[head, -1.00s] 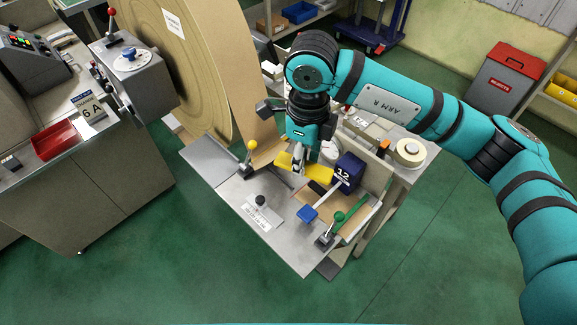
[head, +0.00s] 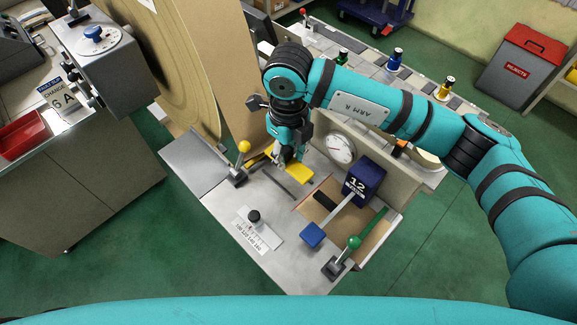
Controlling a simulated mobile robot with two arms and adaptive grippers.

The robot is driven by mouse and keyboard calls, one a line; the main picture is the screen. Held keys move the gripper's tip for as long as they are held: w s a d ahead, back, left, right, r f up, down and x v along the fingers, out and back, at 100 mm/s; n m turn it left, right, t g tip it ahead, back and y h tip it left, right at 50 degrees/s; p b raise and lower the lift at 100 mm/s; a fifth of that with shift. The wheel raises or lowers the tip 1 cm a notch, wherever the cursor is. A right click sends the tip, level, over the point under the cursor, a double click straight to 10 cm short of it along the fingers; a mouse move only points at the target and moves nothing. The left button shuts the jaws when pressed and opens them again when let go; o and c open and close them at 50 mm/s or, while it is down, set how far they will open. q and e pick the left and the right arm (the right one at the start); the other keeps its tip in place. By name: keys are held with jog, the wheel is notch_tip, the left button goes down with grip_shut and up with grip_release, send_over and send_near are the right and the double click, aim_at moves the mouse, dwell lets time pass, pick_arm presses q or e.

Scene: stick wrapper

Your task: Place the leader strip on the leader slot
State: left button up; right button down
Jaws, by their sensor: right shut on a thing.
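My right gripper (head: 286,158) points down over the metal work table (head: 205,158) and is shut on a yellow strip (head: 297,171), which I take for the leader strip. The strip sticks out to the right of the fingers, at or just above the table surface; I cannot tell whether it touches. A dark narrow line in the table top (head: 292,187), perhaps the leader slot, lies just in front of the strip. The fingers hide part of the strip. My left gripper is not in view.
A yellow-knobbed lever (head: 243,148) stands close left of the gripper. A blue block marked 12 (head: 364,180), a green-knobbed lever (head: 353,243) and a round dial (head: 340,149) are to the right. A large brown paper roll (head: 185,70) stands behind. The table's left plate is clear.

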aim_at(289, 163)
jog(key=f, duration=0.2)
jog(key=f+p, duration=0.1)
jog(key=shift+s+f, duration=0.1)
jog(key=shift+s, duration=0.15)
notch_tip(289, 163, down, 2)
jog(key=shift+w+f+p, duration=0.15)
jog(key=shift+p, duration=0.2)
jog(key=shift+f, duration=0.1)
jog(key=shift+f+b, duration=0.15)
jog(key=shift+b, duration=0.15)
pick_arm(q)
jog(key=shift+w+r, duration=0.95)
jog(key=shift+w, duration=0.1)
pick_arm(e)
jog(key=c, duration=1)
grip_release()
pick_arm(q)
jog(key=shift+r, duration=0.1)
pick_arm(e)
jog(key=shift+o, duration=0.2)
